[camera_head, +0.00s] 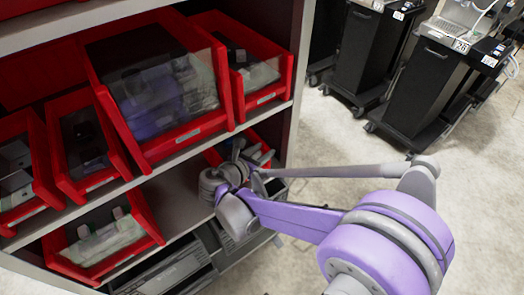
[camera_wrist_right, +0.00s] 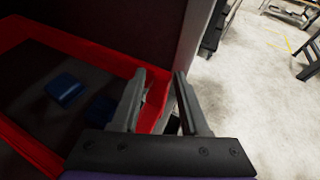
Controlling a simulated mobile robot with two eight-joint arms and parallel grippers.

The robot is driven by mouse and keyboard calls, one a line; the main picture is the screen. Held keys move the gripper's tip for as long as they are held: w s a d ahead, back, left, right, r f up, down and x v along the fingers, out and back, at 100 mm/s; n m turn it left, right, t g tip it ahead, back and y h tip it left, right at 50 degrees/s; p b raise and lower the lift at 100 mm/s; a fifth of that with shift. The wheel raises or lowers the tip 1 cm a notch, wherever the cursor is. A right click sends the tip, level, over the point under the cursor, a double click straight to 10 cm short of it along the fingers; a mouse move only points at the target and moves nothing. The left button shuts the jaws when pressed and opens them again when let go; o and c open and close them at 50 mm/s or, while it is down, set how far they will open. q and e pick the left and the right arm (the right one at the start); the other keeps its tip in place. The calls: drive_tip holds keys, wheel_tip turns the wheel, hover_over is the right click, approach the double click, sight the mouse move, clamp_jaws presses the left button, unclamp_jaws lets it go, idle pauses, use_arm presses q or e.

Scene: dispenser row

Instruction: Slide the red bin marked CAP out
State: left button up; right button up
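A red bin (camera_head: 262,142) sits on the lower shelf at its right end, largely hidden behind my right gripper and wrist. In the right wrist view the red bin (camera_wrist_right: 92,50) fills the left side, with small dark blue items (camera_wrist_right: 65,88) inside. No CAP label is readable on it. My right gripper (camera_head: 238,160) is at this bin's front. In the right wrist view its two fingers (camera_wrist_right: 170,80) stand apart, with a piece of red bin wall showing between them; I cannot tell whether they touch it. My left gripper is not in view.
Other red bins stand on the shelves, including a large one (camera_head: 147,143) with a clear front and one at lower left (camera_head: 152,222). The cabinet's side panel (camera_head: 297,70) is close on the right. Black carts (camera_head: 425,90) stand behind on open pale floor (camera_head: 320,140).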

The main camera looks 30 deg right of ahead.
clamp_jaws()
idle(1.0)
